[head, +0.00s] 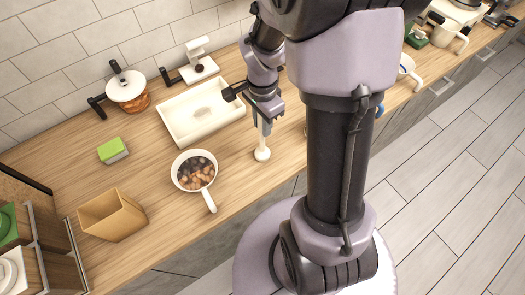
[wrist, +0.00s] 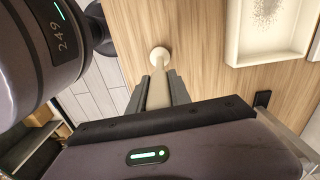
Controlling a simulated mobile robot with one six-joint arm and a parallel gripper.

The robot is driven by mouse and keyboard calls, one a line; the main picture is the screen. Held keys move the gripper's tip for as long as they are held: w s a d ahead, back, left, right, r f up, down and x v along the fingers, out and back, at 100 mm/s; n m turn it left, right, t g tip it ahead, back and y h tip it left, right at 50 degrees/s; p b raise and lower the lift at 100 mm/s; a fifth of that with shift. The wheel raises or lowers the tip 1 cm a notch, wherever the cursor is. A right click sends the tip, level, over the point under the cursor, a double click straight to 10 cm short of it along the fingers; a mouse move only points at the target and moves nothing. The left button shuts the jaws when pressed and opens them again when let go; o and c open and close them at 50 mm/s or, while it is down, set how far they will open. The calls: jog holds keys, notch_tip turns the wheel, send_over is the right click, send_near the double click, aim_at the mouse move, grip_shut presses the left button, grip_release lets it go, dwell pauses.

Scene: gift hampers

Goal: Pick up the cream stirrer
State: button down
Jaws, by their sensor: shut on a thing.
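The cream stirrer (head: 262,153) is a pale rod with a rounded end, at the counter's front part in the head view. It also shows in the wrist view (wrist: 160,58), between the two grey fingers. My gripper (head: 264,129) points down and is shut on the stirrer's shaft; the fingers (wrist: 159,92) show on both sides of it in the wrist view. The stirrer hangs roughly upright with its rounded end low. I cannot tell whether that end touches the counter.
A white tray (head: 167,123) lies left of my gripper. A white handled pot (head: 183,183) with brown pieces stands front left. Bare counter surrounds the stirrer's end.

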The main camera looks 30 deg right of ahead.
notch_tip(320, 180, up, 4)
jog(key=shift+p, duration=0.65)
jog(key=s+a+b, duration=0.2)
jog(key=s+b, duration=0.1)
jog(key=s, duration=0.4)
jog(key=s+a+r+b, duration=0.1)
jog(key=s+a+b, duration=0.2)
jog(key=s, duration=0.5)
jog(key=shift+s, duration=0.15)
